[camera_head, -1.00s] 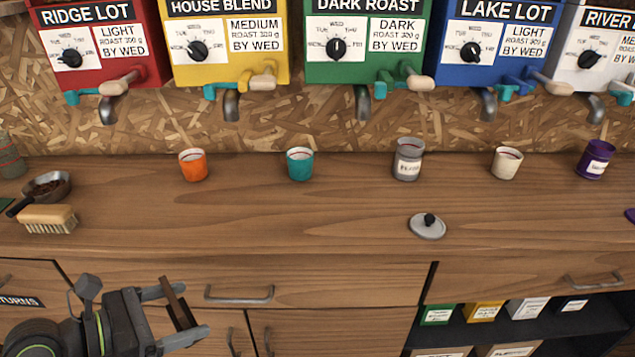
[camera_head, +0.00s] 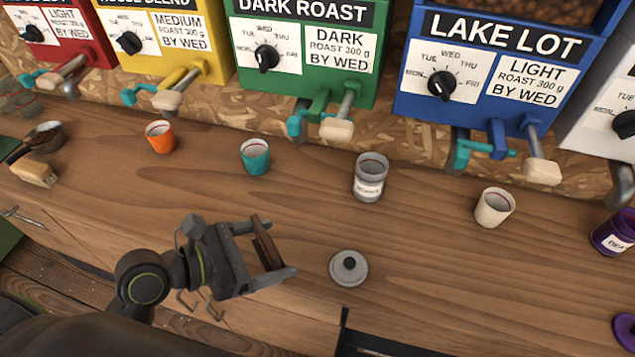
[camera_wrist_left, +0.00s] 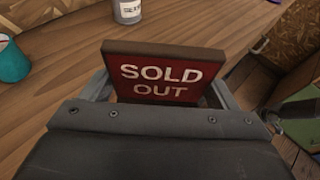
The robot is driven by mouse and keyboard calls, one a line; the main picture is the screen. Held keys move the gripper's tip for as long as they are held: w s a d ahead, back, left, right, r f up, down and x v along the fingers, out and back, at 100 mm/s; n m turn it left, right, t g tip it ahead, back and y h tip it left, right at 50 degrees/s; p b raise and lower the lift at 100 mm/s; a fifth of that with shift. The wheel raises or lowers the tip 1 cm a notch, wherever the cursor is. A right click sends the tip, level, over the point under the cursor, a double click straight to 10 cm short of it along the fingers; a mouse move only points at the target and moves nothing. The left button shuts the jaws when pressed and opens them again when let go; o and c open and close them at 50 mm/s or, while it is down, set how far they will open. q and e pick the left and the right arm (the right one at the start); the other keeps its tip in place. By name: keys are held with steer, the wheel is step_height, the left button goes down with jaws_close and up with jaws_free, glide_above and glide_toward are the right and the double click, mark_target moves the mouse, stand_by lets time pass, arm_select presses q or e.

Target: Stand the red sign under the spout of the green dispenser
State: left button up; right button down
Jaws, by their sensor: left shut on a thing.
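My left gripper (camera_head: 266,251) is shut on the red sign (camera_wrist_left: 162,75), which reads SOLD OUT in the left wrist view. In the head view the sign shows only as a thin brown edge (camera_head: 267,243) between the fingers, above the front part of the counter. The green dispenser (camera_head: 304,48), labelled DARK ROAST, hangs on the back wall, beyond and to the right of the gripper. Its spout is largely hidden behind the teal piece (camera_head: 296,124) and the pale-tipped handle (camera_head: 337,129). My right gripper is out of view.
A grey labelled canister (camera_head: 369,178) and a teal cup (camera_head: 255,157) stand on the counter near the green dispenser. A grey lid (camera_head: 349,267) lies right of my left gripper. An orange cup (camera_head: 160,137) and a cream cup (camera_head: 494,207) stand farther out.

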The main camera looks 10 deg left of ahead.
mark_target(257, 236)
arm_select(q)
steer(key=w+b, duration=0.3)
steer(key=shift+w+a+f, duration=0.25)
steer(key=shift+w+f, duration=0.05)
steer(key=w+b, duration=0.1)
steer(key=w, duration=0.4)
steer(key=w+f+b, duration=0.1)
steer(key=w+b, duration=0.1)
steer(key=w, duration=0.3)
steer(key=w+b, duration=0.2)
steer(key=w, duration=0.3)
steer(key=shift+d+f, duration=0.4)
step_height(257, 236, down, 4)
steer(key=shift+r, duration=0.15)
steer(key=shift+w+f, duration=0.2)
steer(key=shift+f, duration=0.3)
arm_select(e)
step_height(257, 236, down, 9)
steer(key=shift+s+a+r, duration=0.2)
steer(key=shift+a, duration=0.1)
